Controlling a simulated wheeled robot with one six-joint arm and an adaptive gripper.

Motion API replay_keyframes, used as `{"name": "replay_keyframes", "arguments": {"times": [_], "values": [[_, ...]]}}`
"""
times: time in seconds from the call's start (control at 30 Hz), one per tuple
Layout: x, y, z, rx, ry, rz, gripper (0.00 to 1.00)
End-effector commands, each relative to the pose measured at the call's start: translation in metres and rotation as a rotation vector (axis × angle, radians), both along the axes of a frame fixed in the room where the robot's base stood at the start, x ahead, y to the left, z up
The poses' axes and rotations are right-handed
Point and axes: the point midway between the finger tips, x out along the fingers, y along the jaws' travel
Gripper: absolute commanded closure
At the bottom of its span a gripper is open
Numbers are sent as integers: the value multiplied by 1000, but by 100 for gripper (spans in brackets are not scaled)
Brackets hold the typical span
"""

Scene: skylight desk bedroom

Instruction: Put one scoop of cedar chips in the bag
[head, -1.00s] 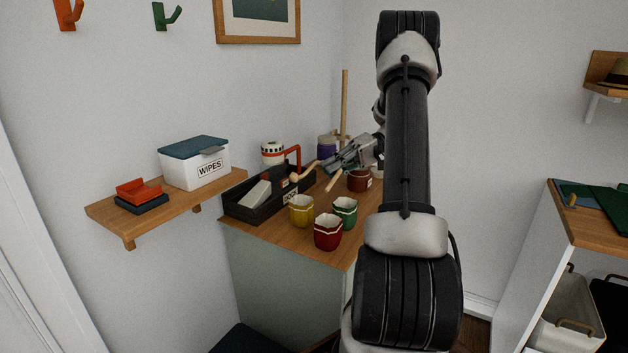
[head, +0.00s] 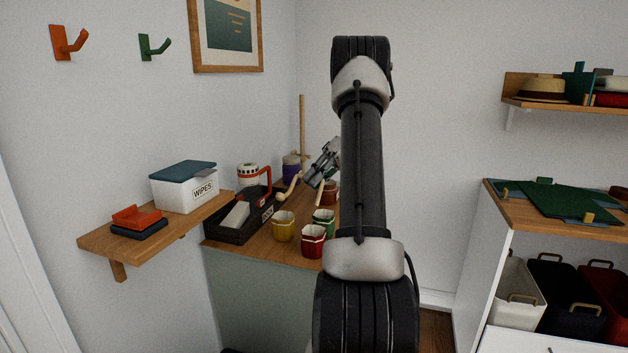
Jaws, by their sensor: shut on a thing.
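My gripper (head: 314,172) is above the far part of the wooden desk, partly behind my arm, its fingers slanting down to the left. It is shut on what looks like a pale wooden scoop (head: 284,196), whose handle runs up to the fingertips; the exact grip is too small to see. Three open-topped containers with wavy rims, perhaps the bags, stand on the desk: yellow (head: 284,229), red (head: 312,243) and green (head: 323,226). A dark red jar (head: 330,190) stands behind them, near a second wooden stick (head: 319,194). No cedar chips can be made out.
A black tray (head: 232,232) holding a white block stands at the desk's left. Behind are a checkered canister (head: 247,174), a purple jar (head: 291,166) and an upright wooden pole (head: 302,125). A wall shelf (head: 150,240) carries a wipes box (head: 184,190). A shelf unit (head: 520,213) stands right.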

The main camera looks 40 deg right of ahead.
Motion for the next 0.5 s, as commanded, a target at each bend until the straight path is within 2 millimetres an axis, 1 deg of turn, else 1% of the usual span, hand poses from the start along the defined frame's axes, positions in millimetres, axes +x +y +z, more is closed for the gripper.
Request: {"name": "replay_keyframes", "arguments": {"times": [0.17, 0.5], "values": [[-2, 7, 7, -91, -37, 1, 100], [-13, 36, 31, -460, -188, 3, 100]]}}
